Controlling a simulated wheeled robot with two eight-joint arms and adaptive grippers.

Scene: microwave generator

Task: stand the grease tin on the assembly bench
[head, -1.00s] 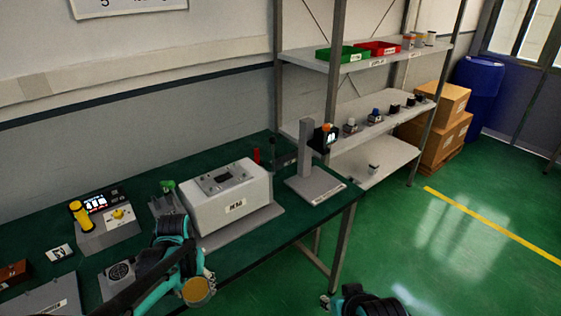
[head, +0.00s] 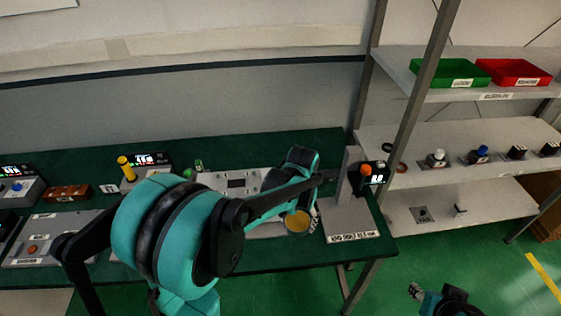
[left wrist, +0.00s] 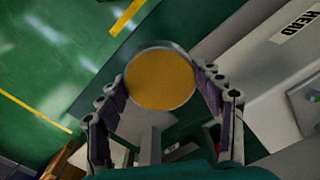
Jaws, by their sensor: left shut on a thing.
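The grease tin (head: 298,222), a round tin with an orange-yellow top, is held between the fingers of my left gripper (head: 306,207). In the left wrist view the tin (left wrist: 160,78) sits between both fingers, its round top facing the camera. In the head view it appears over the front right part of the dark green assembly bench (head: 385,245), left of a grey stand; its height above the top cannot be told. My right gripper (head: 416,291) is low at the bottom right, away from the bench, and its jaw opening is unclear.
A grey stand (head: 351,185) with a small display is at the bench's right end. A white housing (head: 240,180) is partly hidden by my left arm. Several devices fill the left side. Shelves (head: 455,205) with a green bin (head: 448,73) and red bin (head: 513,73) stand right.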

